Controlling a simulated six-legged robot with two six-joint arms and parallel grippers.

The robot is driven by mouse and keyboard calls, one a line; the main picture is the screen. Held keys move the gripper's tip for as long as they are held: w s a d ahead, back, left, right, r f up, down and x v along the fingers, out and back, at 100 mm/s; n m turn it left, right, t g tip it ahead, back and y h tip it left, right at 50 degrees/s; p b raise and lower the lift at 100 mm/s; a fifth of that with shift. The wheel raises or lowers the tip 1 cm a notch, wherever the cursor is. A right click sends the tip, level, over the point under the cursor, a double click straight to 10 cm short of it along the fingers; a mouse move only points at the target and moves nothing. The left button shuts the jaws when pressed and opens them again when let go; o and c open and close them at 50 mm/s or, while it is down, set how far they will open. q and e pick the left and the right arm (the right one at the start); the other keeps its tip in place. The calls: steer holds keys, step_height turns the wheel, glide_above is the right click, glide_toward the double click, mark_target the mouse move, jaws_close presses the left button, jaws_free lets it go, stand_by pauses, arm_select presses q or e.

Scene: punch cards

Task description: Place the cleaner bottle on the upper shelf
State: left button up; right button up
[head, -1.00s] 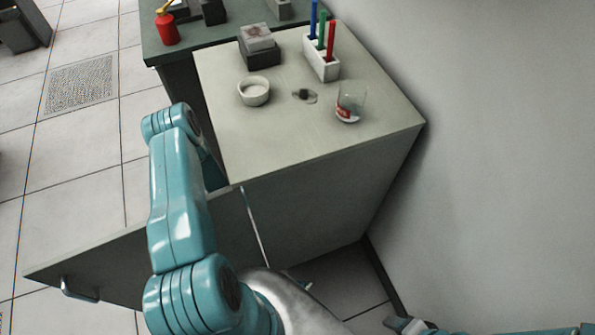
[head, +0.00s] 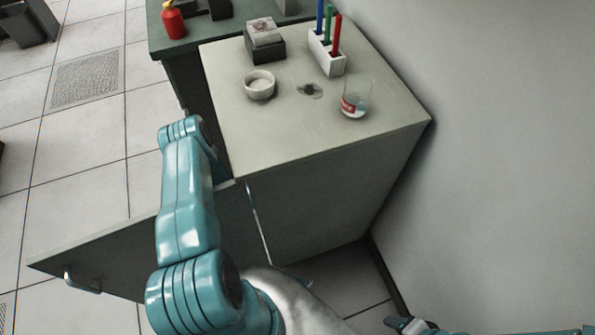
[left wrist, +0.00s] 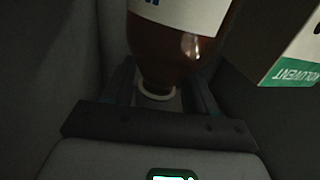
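A brown bottle (left wrist: 170,50) with a white label, apparently the cleaner bottle, shows in the left wrist view inside a dark space. Its neck, with a pale ring, points toward my left gripper (left wrist: 165,92). The fingers lie on either side of the neck. I cannot tell whether they press on it. In the head view my left gripper is hidden behind the arm and cabinet. My right gripper (head: 405,323) is at the bottom right edge, small and apparently empty; its opening is unclear. The upper shelf cannot be made out.
A wall stands on the right.

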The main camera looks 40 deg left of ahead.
arm_select(q)
steer(key=shift+r, duration=0.15)
steer(key=b+v, duration=0.1)
steer(key=v, duration=1.1)
